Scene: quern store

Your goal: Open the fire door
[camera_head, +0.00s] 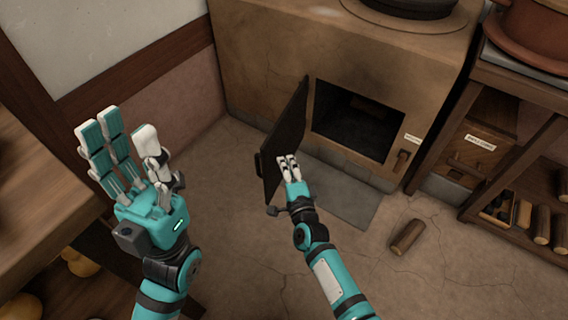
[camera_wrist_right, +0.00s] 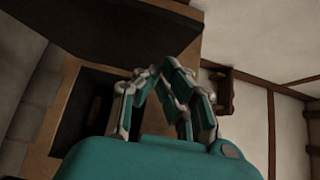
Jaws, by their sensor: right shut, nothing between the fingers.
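The fire door (camera_head: 287,130), a dark flat panel, stands swung out to the left of the square firebox opening (camera_head: 358,122) in the clay stove (camera_head: 250,60). The opening is uncovered and dark inside. My right gripper (camera_head: 289,160) is shut and empty, in front of the opening, close to the inner face of the door near its lower free edge. I cannot tell whether it touches the door. In the right wrist view the fingers (camera_wrist_right: 160,80) are drawn together. My left gripper (camera_head: 120,140) is open and empty, well left of the door.
A short log (camera_head: 407,237) lies on the floor, right of a grey hearth slab (camera_head: 345,200). A shelf unit (camera_head: 520,85) with a pot and logs stands at right. A wooden bench (camera_head: 40,190) is at left. Floor in front is mostly clear.

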